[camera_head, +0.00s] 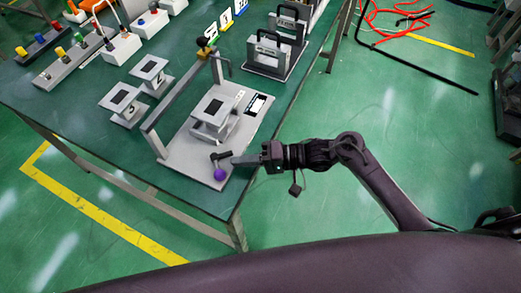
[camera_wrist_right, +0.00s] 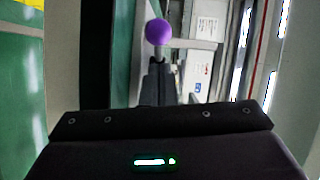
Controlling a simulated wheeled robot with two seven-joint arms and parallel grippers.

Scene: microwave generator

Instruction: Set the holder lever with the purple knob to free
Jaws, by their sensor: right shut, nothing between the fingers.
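The purple knob (camera_head: 220,174) sits on the end of the short dark holder lever (camera_head: 215,158), at the near corner of a grey fixture plate (camera_head: 180,155) on the green table. My right gripper (camera_head: 236,160) is shut and empty, its tips just to the right of the lever and knob. In the right wrist view the purple knob (camera_wrist_right: 158,31) shows beyond the fingertips (camera_wrist_right: 158,78). I cannot tell whether the fingertips touch the lever. My left gripper is not in view.
A grey block stand (camera_head: 215,110) and a tall bar frame (camera_head: 178,105) rise from the fixture plate. Two small numbered stands (camera_head: 122,103) are to the left. Black-handled pieces (camera_head: 272,50) stand behind. The table edge is close in front.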

